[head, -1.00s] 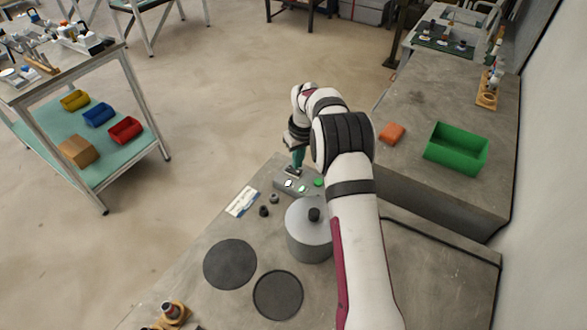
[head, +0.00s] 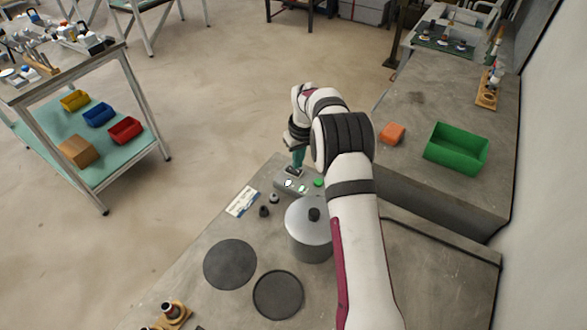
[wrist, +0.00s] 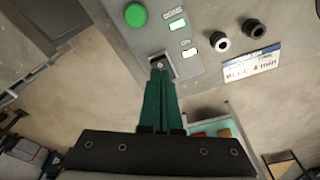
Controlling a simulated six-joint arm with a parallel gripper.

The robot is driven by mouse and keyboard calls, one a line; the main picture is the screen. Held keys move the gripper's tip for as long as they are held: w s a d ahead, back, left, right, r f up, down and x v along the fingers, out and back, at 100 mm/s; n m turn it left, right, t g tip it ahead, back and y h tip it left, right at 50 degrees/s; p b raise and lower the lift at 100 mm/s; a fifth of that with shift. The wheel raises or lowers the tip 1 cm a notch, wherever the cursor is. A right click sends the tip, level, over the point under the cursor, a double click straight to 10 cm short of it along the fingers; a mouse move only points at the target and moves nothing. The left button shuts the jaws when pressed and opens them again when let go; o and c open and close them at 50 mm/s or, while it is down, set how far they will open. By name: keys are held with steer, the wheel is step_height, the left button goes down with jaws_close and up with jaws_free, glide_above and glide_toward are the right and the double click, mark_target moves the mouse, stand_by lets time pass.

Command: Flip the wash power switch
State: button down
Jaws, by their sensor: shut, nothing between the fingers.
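My gripper (wrist: 159,72) has two green fingers, closed together and empty. In the wrist view the fingertips are at the power switch (wrist: 157,60), a small dark switch in a plate at the panel's lower edge. The tips partly cover it, so its position and whether they touch it cannot be told. In the head view my gripper (head: 294,169) points down at the far end of the grey control panel (head: 281,184).
A round green button (wrist: 135,15) and two black knobs (wrist: 220,44) are near the switch. A white label card (head: 242,201) lies beside the panel. A grey lidded pot (head: 308,235) stands close in front, with dark discs (head: 230,264) on the bench.

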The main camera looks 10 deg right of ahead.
mark_target(298, 172)
steer(key=shift+f, duration=0.9)
stand_by(0.4)
steer(key=shift+r, duration=3.55)
steer(key=s+a+r+m+g, duration=0.1)
steer(key=s+a+r+m, duration=0.15)
steer(key=s+r, duration=0.55)
steer(key=s+a+r+m, duration=0.25)
steer(key=s+r, duration=0.25)
steer(key=s, duration=0.7)
steer(key=s+a+f+m, duration=0.1)
steer(key=s, duration=1)
steer(key=s+a+f+m+g+y, duration=0.1)
steer(key=s+a+f+m, duration=0.1)
steer(key=s, duration=0.9)
steer(key=shift+s+a+m, duration=0.2)
steer(key=shift+a+m, duration=0.05)
steer(key=shift+m, duration=0.05)
